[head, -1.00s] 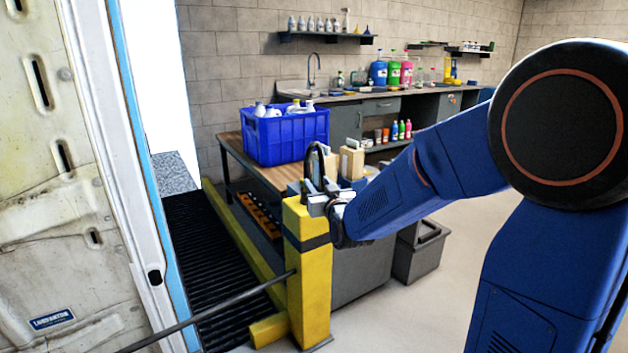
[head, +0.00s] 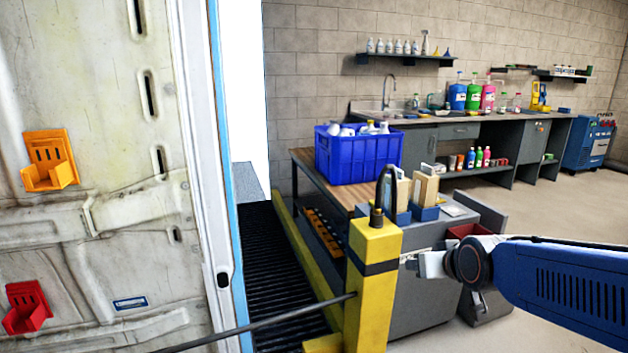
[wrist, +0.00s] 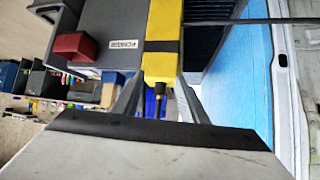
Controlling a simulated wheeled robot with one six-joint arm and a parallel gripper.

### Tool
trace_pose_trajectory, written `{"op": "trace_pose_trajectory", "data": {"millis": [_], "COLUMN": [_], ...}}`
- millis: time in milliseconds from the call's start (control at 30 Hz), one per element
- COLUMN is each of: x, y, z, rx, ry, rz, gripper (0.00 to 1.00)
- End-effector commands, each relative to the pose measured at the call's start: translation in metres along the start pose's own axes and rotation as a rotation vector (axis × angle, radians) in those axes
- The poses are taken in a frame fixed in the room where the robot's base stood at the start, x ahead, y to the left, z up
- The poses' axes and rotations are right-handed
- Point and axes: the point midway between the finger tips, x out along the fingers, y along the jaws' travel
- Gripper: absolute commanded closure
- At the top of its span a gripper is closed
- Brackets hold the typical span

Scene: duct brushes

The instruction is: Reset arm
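My arm reaches in from the right edge of the head view. My gripper (head: 412,263) is just right of the yellow post (head: 372,290), in front of the grey cabinet. In the wrist view my gripper (wrist: 162,80) shows two grey fingers apart with nothing between them, so it is open and empty. The yellow post (wrist: 162,65) appears beyond the fingertips there. Whether the gripper touches the post or cabinet cannot be told, but a gap seems to show.
A blue crate (head: 350,160) with bottles stands on the workbench (head: 300,158). Tan blocks stand in blue holders (head: 427,213) beside the post. A black rod (head: 270,318) runs left from the post. A pale panel (head: 95,120) with orange and red holders fills the left. Floor at right is open.

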Motion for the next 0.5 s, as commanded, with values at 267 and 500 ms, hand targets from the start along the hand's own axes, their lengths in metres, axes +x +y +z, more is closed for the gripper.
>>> {"op": "trace_pose_trajectory", "data": {"millis": [267, 500], "x": [-0.08, -0.138], "y": [0.01, 0.015], "z": [0.087, 0.151], "rx": [0.012, 0.026], "ry": [-0.26, -0.446], "rz": [0.021, 0.041], "gripper": [0.61, 0.61]}}
